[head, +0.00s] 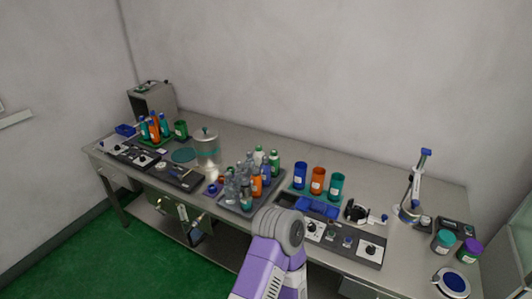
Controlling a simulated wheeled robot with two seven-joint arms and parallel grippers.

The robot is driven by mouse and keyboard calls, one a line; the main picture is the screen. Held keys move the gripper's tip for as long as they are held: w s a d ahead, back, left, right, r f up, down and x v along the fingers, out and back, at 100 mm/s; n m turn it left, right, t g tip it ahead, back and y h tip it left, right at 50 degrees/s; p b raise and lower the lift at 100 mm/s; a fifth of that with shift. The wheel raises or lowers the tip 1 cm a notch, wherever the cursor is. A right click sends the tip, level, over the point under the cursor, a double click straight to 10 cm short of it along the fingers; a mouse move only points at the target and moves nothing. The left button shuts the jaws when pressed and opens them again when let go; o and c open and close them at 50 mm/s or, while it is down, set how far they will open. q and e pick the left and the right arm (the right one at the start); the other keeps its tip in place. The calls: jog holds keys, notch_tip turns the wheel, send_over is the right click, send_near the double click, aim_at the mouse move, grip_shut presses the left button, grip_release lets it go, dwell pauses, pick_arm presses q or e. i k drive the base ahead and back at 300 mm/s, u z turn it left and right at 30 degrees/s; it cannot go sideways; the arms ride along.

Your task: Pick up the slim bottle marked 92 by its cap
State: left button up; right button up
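Several slim bottles stand upright in a group on the tray (222,201) in the middle of the table: clear ones, an orange bottle (256,186), a blue bottle (266,172) and green-capped bottles, including a green bottle (274,160). Another group of slim bottles, with an orange bottle (154,127), stands on a green rack at the far left. The labels are too small to read, so I cannot tell which bottle is marked 92. A purple and grey arm of mine rises from the bottom middle, in front of the tray's right side. Neither gripper shows.
Blue, orange and teal cups, the orange cup (317,180) among them, stand right of the tray, behind a control panel (345,244). A glass-like vessel (207,149) is left of it. A stand (413,190) and jars (443,241) occupy the right end.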

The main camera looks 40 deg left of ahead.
aim_at(228, 185)
jog(key=u, duration=0.55)
jog(key=k, duration=0.65)
jog(key=u, duration=1.05)
jog(key=i, duration=1.2)
jog(key=z, duration=0.1)
